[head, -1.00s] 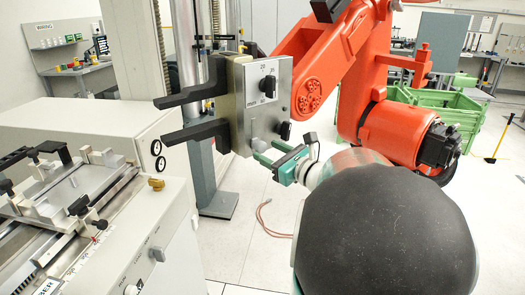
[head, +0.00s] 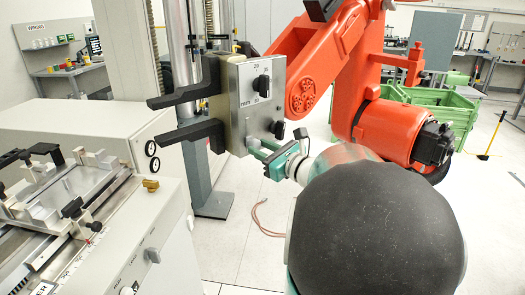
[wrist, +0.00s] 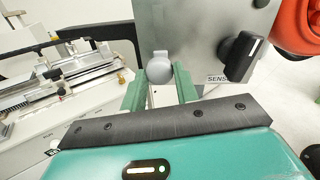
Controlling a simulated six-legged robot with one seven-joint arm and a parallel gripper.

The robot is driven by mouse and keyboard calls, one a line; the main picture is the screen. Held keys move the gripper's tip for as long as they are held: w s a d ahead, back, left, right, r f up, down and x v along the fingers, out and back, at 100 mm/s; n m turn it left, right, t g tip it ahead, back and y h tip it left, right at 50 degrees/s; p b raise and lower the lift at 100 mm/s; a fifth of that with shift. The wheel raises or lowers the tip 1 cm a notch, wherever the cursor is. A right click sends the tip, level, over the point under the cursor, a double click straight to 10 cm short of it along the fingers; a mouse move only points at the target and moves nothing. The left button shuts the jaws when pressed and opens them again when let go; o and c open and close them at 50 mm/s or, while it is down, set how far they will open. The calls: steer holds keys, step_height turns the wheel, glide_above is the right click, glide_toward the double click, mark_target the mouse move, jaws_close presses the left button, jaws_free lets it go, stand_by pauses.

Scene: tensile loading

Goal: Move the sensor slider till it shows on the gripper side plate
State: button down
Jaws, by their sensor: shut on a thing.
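The gripper side plate (head: 264,112) is a grey metal panel with dark knobs, on the machine's upright column. It also shows in the wrist view (wrist: 196,38). The sensor slider (wrist: 159,68) is a light grey rounded knob low on this plate, to the left of a partly hidden "SENS" label. My green gripper (wrist: 158,82) is at the plate's lower edge, with one finger on each side of the slider, shut on it. In the head view my gripper (head: 258,148) reaches the plate from the lower right, and its fingertips hide most of the slider.
Two black jaw arms (head: 190,134) stick out left of the plate. A black dial (wrist: 243,56) sits right of the slider. An orange robot arm (head: 335,80) stands close behind on the right. A bench with a metal fixture (head: 75,185) is at left.

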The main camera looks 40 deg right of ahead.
steer(key=shift+r, duration=0.1)
steer(key=c, duration=1.1)
jaws_free()
steer(key=shift+o, duration=0.2)
steer(key=shift+s, duration=0.1)
steer(key=s, duration=1.3)
steer(key=shift+s+d, duration=0.15)
steer(key=shift+s, duration=0.15)
